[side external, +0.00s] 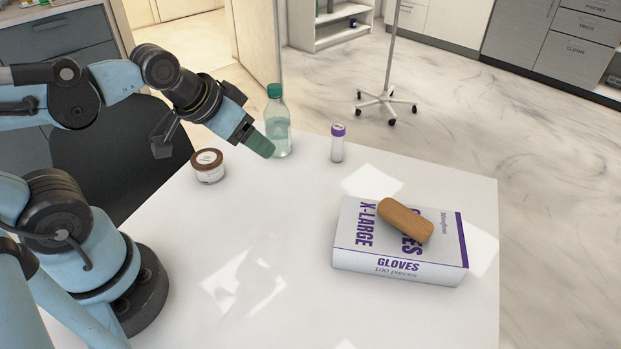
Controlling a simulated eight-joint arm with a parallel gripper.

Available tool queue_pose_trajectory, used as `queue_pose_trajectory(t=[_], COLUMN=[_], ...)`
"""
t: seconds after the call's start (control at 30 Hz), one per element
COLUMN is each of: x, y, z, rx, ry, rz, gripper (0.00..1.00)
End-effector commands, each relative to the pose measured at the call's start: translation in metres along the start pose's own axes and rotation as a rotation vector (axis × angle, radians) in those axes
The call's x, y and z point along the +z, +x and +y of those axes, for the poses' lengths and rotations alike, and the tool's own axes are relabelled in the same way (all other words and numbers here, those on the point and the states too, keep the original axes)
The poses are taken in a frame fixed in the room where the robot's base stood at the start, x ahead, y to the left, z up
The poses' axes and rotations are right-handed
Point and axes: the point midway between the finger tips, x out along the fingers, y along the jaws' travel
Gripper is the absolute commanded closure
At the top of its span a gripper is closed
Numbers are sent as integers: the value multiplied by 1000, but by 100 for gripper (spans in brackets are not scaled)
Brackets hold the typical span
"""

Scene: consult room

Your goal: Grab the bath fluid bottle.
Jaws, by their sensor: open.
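The bath fluid bottle looks to be the clear bottle (281,130) with a green cap and pale liquid, upright near the far edge of the white table. My gripper (259,144) points down and to the right, with a teal fingertip in front of the bottle's lower left side in this view. The gripper is open and nothing shows held in it. I cannot tell whether the finger touches the bottle or is only in front of it. The far finger is hidden.
A brown-lidded white jar (208,167) stands left of the bottle, and a purple-capped vial (338,146) stands right. A glove box (398,259) with a brown bar (404,220) on top lies at the right. The white table (270,230) is clear in the middle.

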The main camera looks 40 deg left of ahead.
Motion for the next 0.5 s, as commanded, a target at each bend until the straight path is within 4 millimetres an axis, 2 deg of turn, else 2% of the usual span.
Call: queue_pose_trajectory(t=[0.03, 0.17, 0.4, 0.5], x=[0, 0, 0, 0], y=[0, 0, 0, 2], z=[0, 0, 0, -3], rx=[0, 0, 0, 5], ry=[0, 0, -2, -57], rz=[0, 0, 0, -8], gripper=[28, 9, 9, 9])
